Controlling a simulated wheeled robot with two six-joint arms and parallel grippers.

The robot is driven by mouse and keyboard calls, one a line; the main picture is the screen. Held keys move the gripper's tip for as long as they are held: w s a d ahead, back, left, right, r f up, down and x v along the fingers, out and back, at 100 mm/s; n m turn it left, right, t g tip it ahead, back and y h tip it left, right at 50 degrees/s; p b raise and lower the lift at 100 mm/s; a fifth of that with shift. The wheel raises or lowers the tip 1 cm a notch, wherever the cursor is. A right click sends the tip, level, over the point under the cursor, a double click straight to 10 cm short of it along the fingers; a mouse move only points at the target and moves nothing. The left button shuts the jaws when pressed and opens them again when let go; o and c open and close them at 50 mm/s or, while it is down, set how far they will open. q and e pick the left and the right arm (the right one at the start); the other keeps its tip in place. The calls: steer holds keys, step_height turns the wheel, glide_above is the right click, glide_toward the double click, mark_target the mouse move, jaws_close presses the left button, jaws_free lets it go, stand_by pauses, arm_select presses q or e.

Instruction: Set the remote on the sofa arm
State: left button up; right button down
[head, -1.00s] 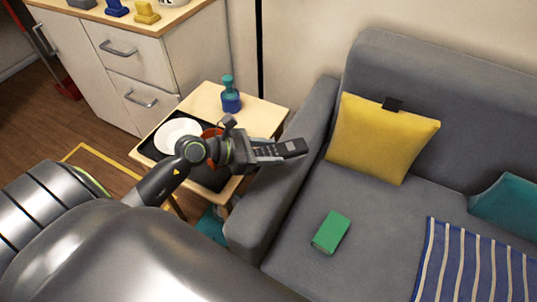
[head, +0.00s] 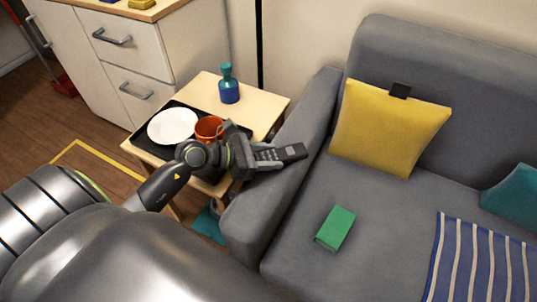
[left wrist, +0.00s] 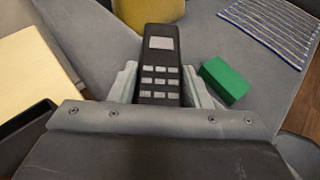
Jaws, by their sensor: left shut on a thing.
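A black remote with light grey buttons (head: 289,152) is held between the fingers of my left gripper (head: 266,157). In the head view the remote is over the grey sofa arm (head: 308,118), its far end pointing right toward the seat. The left wrist view shows the remote (left wrist: 161,65) face up, with a finger of my left gripper (left wrist: 160,88) on each side of it. Whether the remote touches the sofa arm cannot be told. My right gripper does not show.
A side table (head: 255,103) left of the sofa bears a black tray (head: 148,145) with a white plate (head: 173,126) and an orange mug (head: 209,128), and a blue bottle (head: 229,88). A yellow cushion (head: 388,130) and a green box (head: 336,228) are on the sofa seat.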

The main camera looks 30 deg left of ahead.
mark_target(268, 157)
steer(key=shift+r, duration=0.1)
arm_select(q)
steer(key=shift+f+b, duration=0.55)
steer(key=shift+f, duration=0.15)
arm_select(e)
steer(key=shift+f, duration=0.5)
arm_select(q)
steer(key=o, duration=1.2)
steer(key=shift+r, duration=0.4)
step_height(268, 157, up, 8)
steer(key=p, duration=0.3)
steer(key=shift+r, duration=0.15)
steer(key=shift+r+p, duration=0.35)
steer(key=shift+r, duration=0.15)
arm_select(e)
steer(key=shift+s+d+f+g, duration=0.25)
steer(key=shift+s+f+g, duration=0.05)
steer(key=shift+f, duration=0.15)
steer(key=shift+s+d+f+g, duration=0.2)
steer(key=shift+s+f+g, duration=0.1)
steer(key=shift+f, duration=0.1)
